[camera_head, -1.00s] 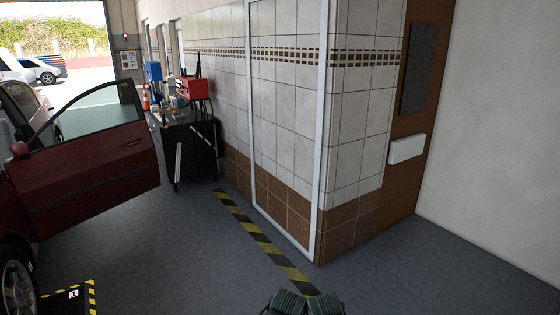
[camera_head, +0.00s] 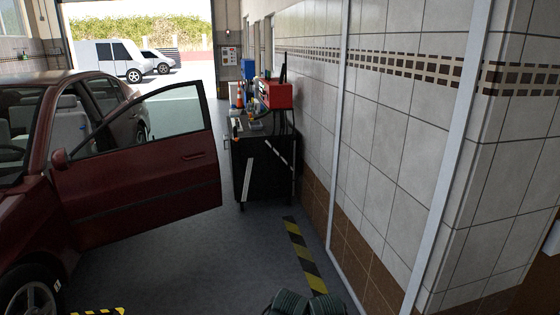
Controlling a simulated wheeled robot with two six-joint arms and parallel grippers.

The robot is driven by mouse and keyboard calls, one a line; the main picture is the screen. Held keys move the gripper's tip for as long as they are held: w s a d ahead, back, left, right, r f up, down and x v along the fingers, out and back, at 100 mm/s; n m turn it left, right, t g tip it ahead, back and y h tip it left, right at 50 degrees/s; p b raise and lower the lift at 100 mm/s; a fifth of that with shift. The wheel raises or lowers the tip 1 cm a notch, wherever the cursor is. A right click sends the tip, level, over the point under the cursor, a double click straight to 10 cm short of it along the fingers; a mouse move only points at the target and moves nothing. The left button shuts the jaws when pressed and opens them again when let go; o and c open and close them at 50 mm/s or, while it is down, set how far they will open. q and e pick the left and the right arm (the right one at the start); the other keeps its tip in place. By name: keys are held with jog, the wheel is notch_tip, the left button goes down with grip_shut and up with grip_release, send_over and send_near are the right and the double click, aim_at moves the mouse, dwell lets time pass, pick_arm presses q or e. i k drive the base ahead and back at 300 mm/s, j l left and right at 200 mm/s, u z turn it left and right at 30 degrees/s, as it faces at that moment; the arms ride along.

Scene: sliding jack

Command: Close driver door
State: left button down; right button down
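The dark red car's driver door (camera_head: 145,170) stands wide open at the left, swung out from the car body (camera_head: 85,110) toward the black tool cart. The door's window frame and outer panel face me, with the handle (camera_head: 193,156) near its free edge. The side mirror (camera_head: 59,158) shows at the hinge end. The car's interior is partly visible through the glass. Neither of my grippers can be made out. Only dark green, ribbed parts of my own body show at the bottom edge.
A black tool cart (camera_head: 263,165) with a red toolbox (camera_head: 277,94) stands just beyond the door's free edge, by the tiled wall (camera_head: 400,130). A yellow-black floor stripe (camera_head: 304,256) runs along the wall. The grey floor (camera_head: 200,265) before the door is clear.

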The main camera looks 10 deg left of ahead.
aim_at(106, 198)
jog(key=i+j+u, duration=0.1)
jog(key=i+u, duration=0.25)
jog(key=i, duration=0.6)
jog(key=i+l+u, duration=0.1)
jog(key=i+u, duration=0.2)
jog(key=i, duration=0.6)
jog(key=i+u, duration=0.15)
jog(key=i, duration=0.45)
jog(key=i+u, duration=0.15)
jog(key=i, duration=0.5)
jog(key=i+l+u, duration=0.15)
jog(key=i, duration=1)
jog(key=j+u, duration=0.05)
